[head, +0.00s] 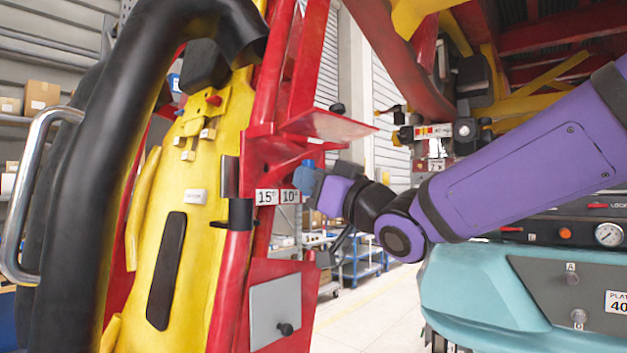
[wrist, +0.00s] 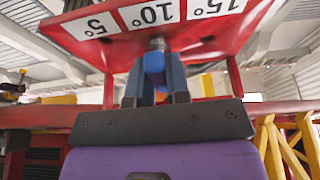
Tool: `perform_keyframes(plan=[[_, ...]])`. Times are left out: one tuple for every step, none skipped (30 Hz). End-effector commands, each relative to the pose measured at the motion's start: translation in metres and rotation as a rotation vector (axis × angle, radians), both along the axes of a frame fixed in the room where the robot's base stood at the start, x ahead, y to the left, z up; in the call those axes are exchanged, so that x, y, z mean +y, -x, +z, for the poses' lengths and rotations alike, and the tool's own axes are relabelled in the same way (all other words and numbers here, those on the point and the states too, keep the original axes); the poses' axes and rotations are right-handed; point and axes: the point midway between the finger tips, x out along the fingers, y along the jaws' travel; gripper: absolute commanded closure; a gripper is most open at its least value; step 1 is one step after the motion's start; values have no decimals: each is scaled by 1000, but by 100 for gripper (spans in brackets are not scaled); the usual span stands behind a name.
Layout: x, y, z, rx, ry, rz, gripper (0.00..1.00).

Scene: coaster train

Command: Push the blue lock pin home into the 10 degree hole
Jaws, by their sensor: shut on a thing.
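The blue lock pin (wrist: 154,66) stands upright between the two fingers of my gripper (wrist: 156,75) in the wrist view. My gripper is shut on it. A grey metal part (wrist: 157,44) shows at the pin's upper end, at the edge of the red plate, just below the 10° label (wrist: 152,13). I cannot tell how deep the pin sits in the hole, as the hole itself is hidden. In the head view, my gripper (head: 310,180) is at the red frame, right beside the 10° label (head: 290,196). The pin is not clearly distinguishable there.
The 15° label (head: 267,197) is left of the 10° one. A red ledge (head: 325,126) juts out above my gripper. The yellow seat (head: 170,240) with a black padded bar stands left. A teal platform (head: 480,290) lies below my arm at right.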

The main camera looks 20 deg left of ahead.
Motion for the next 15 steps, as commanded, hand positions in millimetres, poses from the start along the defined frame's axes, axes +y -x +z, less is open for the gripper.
perform_keyframes(plan=[[1, 0, 0, 0, -1, 0, 100], [1, 0, 0, 0, -1, 0, 100], [2, -1, 0, 0, -1, 0, 100], [3, -1, 0, 0, -1, 0, 100], [3, -1, 0, 0, -1, 0, 100], [4, -1, 0, 0, -1, 0, 100], [4, -1, 0, 0, 0, 0, 100], [5, -2, 0, 1, 0, 0, 100], [5, -2, 0, 1, 0, 0, 100], [6, -2, 0, 1, 0, 0, 100], [6, -2, 0, 1, 0, 0, 100], [7, -3, 0, 1, 0, 0, 100], [7, -3, 0, 1, 0, 0, 100], [8, -3, 0, 2, -1, 1, 100], [8, -3, 0, 1, 0, 0, 77]])
